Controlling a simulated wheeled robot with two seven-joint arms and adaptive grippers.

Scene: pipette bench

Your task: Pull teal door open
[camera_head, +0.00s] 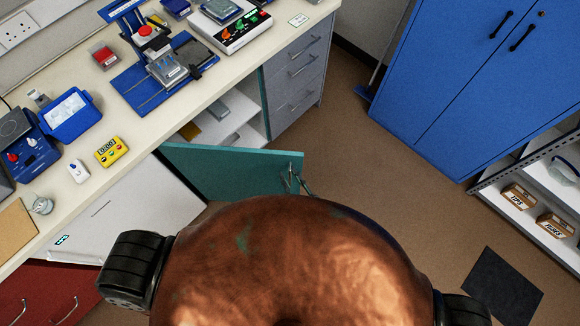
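The teal door (225,172) stands swung out from the bench's cupboard, with its free edge at the right. Its metal handle (288,178) is near that edge. The tip of my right gripper (304,186) shows as a small dark piece beside the handle. My own brown body hides the rest of it, so I cannot tell whether it is shut or touching the handle. Behind the door, the open cupboard shows white shelves (212,128) with a few items. My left gripper is not in view.
Grey drawers (300,72) stand right of the cupboard, and a white appliance (125,215) stands left of it. The bench top holds a yellow timer (111,151) and other equipment. Open brown floor lies to the right, before a blue cabinet (470,75) and shelving.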

